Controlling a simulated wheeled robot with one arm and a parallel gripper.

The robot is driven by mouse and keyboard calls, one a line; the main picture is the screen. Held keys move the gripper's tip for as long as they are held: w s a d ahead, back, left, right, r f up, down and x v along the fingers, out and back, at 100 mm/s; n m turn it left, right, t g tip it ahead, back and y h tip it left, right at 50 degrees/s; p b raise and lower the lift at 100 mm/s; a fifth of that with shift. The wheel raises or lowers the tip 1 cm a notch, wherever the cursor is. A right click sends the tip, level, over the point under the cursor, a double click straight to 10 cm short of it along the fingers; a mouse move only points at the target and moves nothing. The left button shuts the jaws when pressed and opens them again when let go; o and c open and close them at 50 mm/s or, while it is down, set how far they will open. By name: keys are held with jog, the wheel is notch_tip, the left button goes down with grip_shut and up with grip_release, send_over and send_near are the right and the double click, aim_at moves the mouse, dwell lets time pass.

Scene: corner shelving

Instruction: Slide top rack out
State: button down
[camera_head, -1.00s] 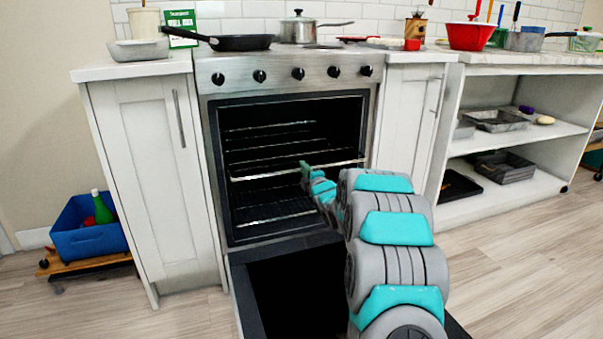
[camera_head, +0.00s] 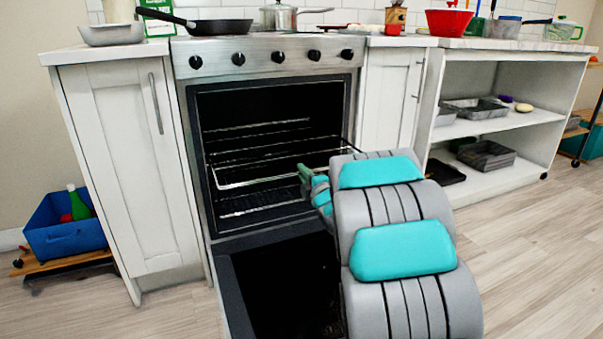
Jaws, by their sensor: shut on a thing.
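The oven (camera_head: 262,60) stands open with its door (camera_head: 232,290) folded down in front. The top rack (camera_head: 245,183) is a wire rack whose front bar sticks out past the oven opening. My gripper (camera_head: 303,171) is at the right part of that front bar and shut on it; the fingertips are small and partly hidden by my arm. The lower rack (camera_head: 262,203) sits inside the oven below. My arm covers the right part of the opening and of the door.
White cabinets flank the oven, one at the left (camera_head: 130,170) and one at the right (camera_head: 392,95). A frying pan (camera_head: 222,26) and a pot (camera_head: 280,17) stand on top. The floor at the right (camera_head: 535,240) is clear.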

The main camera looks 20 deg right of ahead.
jog(key=shift+f, duration=0.15)
jog(key=c, duration=0.9)
grip_release()
jog(key=shift+s+p, duration=0.35)
jog(key=shift+s, duration=3.5)
